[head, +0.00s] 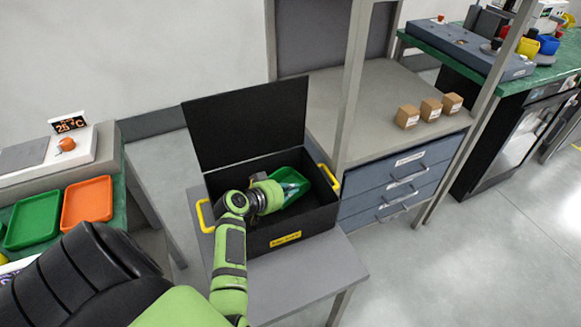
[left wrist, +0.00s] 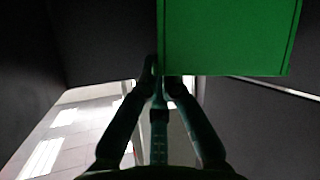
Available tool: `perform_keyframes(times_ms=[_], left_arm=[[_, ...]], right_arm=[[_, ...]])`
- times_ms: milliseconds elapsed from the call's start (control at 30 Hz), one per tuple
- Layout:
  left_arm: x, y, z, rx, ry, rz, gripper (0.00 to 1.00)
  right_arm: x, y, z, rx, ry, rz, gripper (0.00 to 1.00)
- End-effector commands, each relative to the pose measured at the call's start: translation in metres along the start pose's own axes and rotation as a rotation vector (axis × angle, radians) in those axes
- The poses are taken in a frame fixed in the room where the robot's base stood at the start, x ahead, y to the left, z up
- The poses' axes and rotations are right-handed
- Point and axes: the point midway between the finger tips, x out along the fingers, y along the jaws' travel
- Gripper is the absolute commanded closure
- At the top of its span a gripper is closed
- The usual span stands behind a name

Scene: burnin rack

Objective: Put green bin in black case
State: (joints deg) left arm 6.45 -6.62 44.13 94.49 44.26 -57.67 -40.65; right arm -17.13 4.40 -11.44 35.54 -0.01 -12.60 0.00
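The black case (head: 305,222) stands open on a small grey table, its lid raised at the back and yellow handles at its sides. A green bin (head: 290,180) is inside the case, tilted, toward the right part. My left gripper (head: 270,196) reaches down into the case at the bin's left side. In the left wrist view my left gripper (left wrist: 162,78) has its fingers close together at the edge of the green bin (left wrist: 230,38), and they appear shut on its wall. The bin's underside contact with the case floor is hidden. My right gripper is not in view.
Another green bin (head: 33,219) and an orange bin (head: 87,203) sit on the left bench. A grey shelf unit with several small brown boxes (head: 430,107) and blue drawers (head: 400,185) stands close to the case's right. The grey table (head: 300,280) is clear in front.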

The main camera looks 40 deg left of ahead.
Motion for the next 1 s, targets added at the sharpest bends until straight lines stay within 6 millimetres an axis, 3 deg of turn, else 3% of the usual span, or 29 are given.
perform_keyframes(times_ms=[767, 800, 833, 1000], left_arm=[[0.006, -0.005, 0.01, 0.002, 0.002, -0.001, 1.0], [0.006, -0.005, 0.01, 0.002, 0.001, -0.001, 0.79], [0.006, -0.005, 0.01, 0.001, 0.001, -0.001, 0.71], [0.006, -0.005, 0.01, 0.001, 0.001, -0.001, 0.71]], right_arm=[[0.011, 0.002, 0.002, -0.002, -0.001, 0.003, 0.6], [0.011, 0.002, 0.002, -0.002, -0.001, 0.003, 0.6], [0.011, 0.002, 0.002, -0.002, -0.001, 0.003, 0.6], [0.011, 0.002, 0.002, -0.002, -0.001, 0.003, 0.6]])
